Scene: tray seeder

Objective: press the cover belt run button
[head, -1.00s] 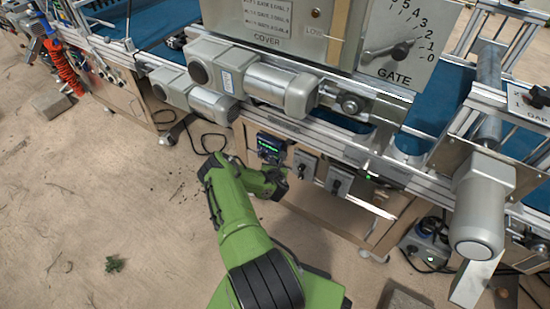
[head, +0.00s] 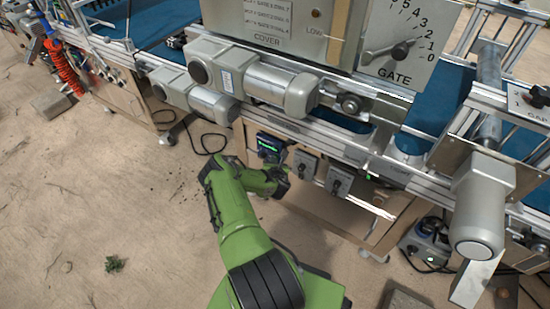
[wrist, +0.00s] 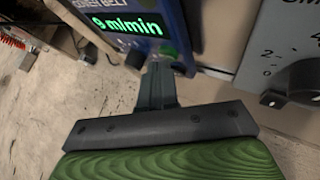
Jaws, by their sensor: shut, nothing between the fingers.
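A blue control box (wrist: 181,24) fills the top of the wrist view. Its lit green display (wrist: 128,24) reads "9 m/min", under a partly cut-off label ending in "BELT". A green button (wrist: 168,49) sits below the display's right end, partly hidden by my fingers. A dark knob (wrist: 86,51) is at its left. My gripper (wrist: 158,66) is shut and empty, its tips right at the green button; whether they touch it I cannot tell. In the head view the box's display (head: 269,147) shows beyond my green arm, which largely hides the fingertips.
Grey boxes with dark knobs stand to the right, one close in the wrist view (wrist: 290,55) and another in the head view (head: 338,181). Conveyor rails and grey motors (head: 280,88) overhang the box. Bare floor (head: 110,190) lies to the left.

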